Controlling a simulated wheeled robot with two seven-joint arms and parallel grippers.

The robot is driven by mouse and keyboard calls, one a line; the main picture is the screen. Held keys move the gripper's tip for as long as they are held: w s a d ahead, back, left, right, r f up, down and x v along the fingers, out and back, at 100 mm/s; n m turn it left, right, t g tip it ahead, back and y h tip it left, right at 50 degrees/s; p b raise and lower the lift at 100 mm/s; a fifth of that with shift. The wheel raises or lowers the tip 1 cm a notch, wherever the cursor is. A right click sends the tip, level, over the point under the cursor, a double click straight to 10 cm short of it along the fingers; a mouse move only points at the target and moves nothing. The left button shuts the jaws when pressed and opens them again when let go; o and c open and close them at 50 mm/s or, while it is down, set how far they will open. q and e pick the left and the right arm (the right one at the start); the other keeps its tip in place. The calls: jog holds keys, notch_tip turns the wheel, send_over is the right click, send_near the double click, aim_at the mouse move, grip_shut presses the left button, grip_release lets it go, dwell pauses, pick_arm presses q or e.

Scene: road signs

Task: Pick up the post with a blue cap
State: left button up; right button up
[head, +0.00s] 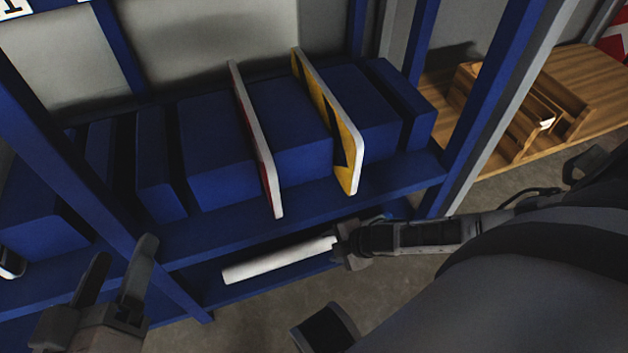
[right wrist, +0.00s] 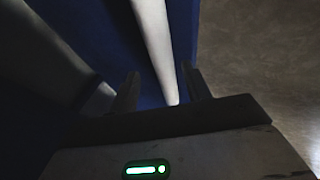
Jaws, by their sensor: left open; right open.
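A white post (head: 278,260) lies on the lower blue shelf in the head view, its left end bare and no blue cap visible on it. Its right end is hidden at my right gripper (head: 345,243). In the right wrist view the post (right wrist: 157,45) runs down toward the space between the open fingers of my right gripper (right wrist: 162,82). I cannot tell whether the fingers touch it. My left gripper (head: 122,262) is open and empty in front of the rack at the lower left.
Above the post, an upper shelf (head: 330,195) holds blue blocks (head: 220,140), a red-faced sign (head: 255,140) and a yellow sign (head: 345,150). Blue rack uprights (head: 490,90) stand at both sides. A wooden table (head: 590,80) is at the right. Bare floor (head: 240,325) lies in front.

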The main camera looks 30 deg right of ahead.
aim_at(315, 247)
jog(key=b+x, duration=0.1)
jog(key=x, duration=0.3)
jog(key=shift+b, duration=0.35)
jog(key=shift+w+f, duration=0.2)
jog(key=b+x, duration=0.2)
jog(key=b, duration=0.1)
jog(key=shift+w+d+f, duration=0.2)
jog(key=shift+f, duration=0.25)
jog(key=shift+b+x, duration=0.75)
jog(key=shift+x, duration=0.3)
jog(key=shift+r, duration=0.1)
jog(key=c, duration=0.9)
pick_arm(q)
notch_tip(315, 247, up, 11)
jog(key=m+t+h, duration=0.5)
jog(key=m+h, duration=0.2)
jog(key=m, duration=0.3)
jog(key=shift+w+a+m, duration=0.25)
jog(key=shift+a+m, duration=0.05)
pick_arm(e)
jog(key=shift+w+a, duration=0.1)
jog(key=shift+c, duration=0.6)
jog(key=shift+r, duration=0.15)
